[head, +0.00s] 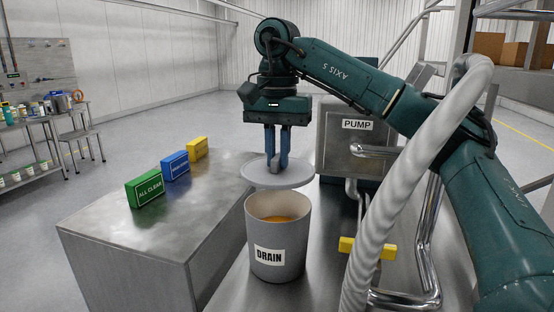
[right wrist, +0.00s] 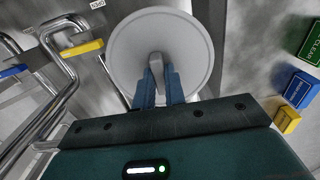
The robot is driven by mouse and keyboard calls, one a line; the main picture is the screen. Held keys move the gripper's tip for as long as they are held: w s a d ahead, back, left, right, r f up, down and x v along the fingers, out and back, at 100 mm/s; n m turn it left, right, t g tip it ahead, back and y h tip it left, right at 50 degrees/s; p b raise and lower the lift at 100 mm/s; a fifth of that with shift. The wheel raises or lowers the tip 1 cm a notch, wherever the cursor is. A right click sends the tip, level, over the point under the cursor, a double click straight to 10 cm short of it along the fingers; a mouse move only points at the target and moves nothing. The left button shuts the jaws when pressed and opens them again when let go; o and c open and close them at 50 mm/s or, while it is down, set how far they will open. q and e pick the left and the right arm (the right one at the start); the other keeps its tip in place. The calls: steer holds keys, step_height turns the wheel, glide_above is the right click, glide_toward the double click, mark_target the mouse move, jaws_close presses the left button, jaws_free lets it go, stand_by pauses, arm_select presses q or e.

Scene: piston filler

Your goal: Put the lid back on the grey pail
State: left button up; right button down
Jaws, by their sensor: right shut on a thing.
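The grey pail (head: 276,250) stands upright on the metal surface, marked DRAIN, with its top open and orange contents (head: 282,218) showing inside. The round grey lid (head: 262,176) is held roughly level above the pail's far rim, apart from it and a little back and to the left. My right gripper (head: 277,165) points down and is shut on the lid's handle. In the right wrist view the lid (right wrist: 135,55) fills the top middle, with its handle (right wrist: 156,68) between the blue fingers. The lid hides the pail there. My left gripper is not in view.
Green (head: 144,189), blue (head: 175,165) and yellow (head: 196,147) blocks stand on the metal cabinet (head: 130,235) at left. The pump box (head: 345,150) stands behind the pail. Bent pipes with a yellow handle (head: 366,248) are close on the right.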

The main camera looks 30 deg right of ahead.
mark_target(278, 170)
steer(key=shift+w+d+r, duration=0.1)
steer(key=shift+w, duration=0.1)
steer(key=shift+s+f, duration=0.15)
steer(key=shift+f, duration=0.6)
step_height(278, 170, down, 2)
steer(key=shift+f, duration=0.2)
steer(key=shift+f+b, duration=0.45)
steer(key=shift+f, duration=0.35)
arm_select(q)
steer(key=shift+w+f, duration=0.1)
arm_select(e)
steer(key=shift+f, duration=0.4)
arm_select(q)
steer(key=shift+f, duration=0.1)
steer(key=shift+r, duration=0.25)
